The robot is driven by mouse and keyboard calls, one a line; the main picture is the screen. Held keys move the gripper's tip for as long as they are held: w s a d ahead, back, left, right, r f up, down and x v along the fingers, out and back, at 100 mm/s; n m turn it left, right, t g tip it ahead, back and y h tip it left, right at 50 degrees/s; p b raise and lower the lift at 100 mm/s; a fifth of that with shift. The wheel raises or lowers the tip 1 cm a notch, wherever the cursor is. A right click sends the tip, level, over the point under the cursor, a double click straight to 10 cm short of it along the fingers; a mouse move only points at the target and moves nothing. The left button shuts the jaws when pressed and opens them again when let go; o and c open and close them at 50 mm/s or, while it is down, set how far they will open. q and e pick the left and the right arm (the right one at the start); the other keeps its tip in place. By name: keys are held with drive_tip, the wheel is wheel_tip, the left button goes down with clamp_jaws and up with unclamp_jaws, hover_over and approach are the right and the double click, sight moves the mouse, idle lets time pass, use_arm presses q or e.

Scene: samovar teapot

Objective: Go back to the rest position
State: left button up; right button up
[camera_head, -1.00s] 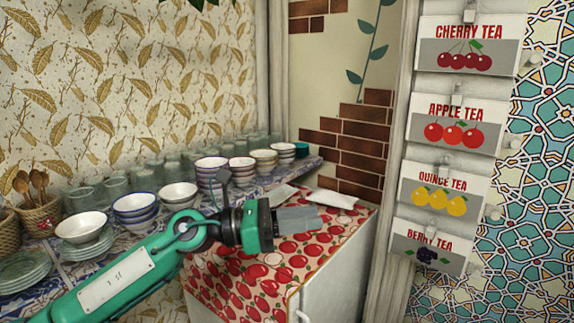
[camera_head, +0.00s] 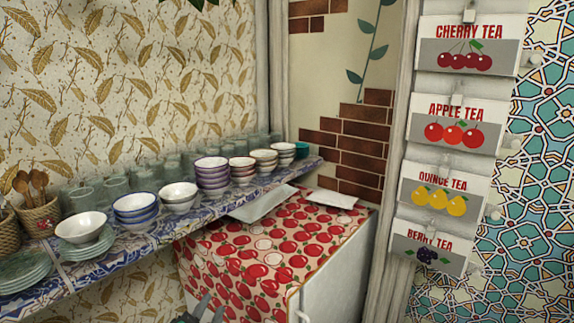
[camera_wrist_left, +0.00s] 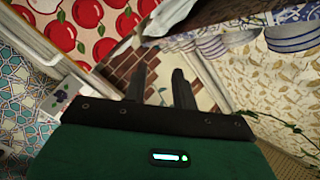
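My left gripper (camera_head: 212,304) shows only as dark fingertips at the bottom edge of the head view, in front of the cherry-patterned cloth (camera_head: 262,247). In the left wrist view the left gripper (camera_wrist_left: 159,76) has its two dark fingers apart with nothing between them. It is clear of the shelf and the cabinet. The rest of my left arm is out of the head view. My right gripper is not in view.
A tiled shelf (camera_head: 150,240) along the wall holds stacked bowls (camera_head: 136,207), plates (camera_head: 24,272), glasses and a spoon basket (camera_head: 40,217). A white cabinet (camera_head: 335,275) stands under the cloth. Tea signs (camera_head: 438,195) hang at the right.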

use_arm(q)
drive_tip(key=s+a+f+n+g+y, duration=0.1)
drive_tip(key=s+a+f+n+g, duration=0.25)
drive_tip(key=s+f, duration=0.4)
drive_tip(key=s+a+f+n+g+y, duration=0.1)
drive_tip(key=s+a+f+n+g, duration=0.2)
drive_tip(key=s+f, duration=0.4)
drive_tip(key=s+f+n+g, duration=0.3)
drive_tip(key=s+f+g, duration=0.4)
drive_tip(key=s, duration=0.6)
wheel_tip(320, 180, down, 30)
drive_tip(key=f+g, duration=0.1)
drive_tip(key=g, duration=0.1)
drive_tip(key=s+a+f, duration=0.2)
drive_tip(key=s+f, duration=0.8)
drive_tip(key=s+a+f+g, duration=0.1)
drive_tip(key=s+a+f, duration=0.1)
drive_tip(key=s+f, duration=0.8)
drive_tip(key=shift+s+f+m, duration=0.15)
drive_tip(key=shift+s+m, duration=0.05)
drive_tip(key=shift+m, duration=0.25)
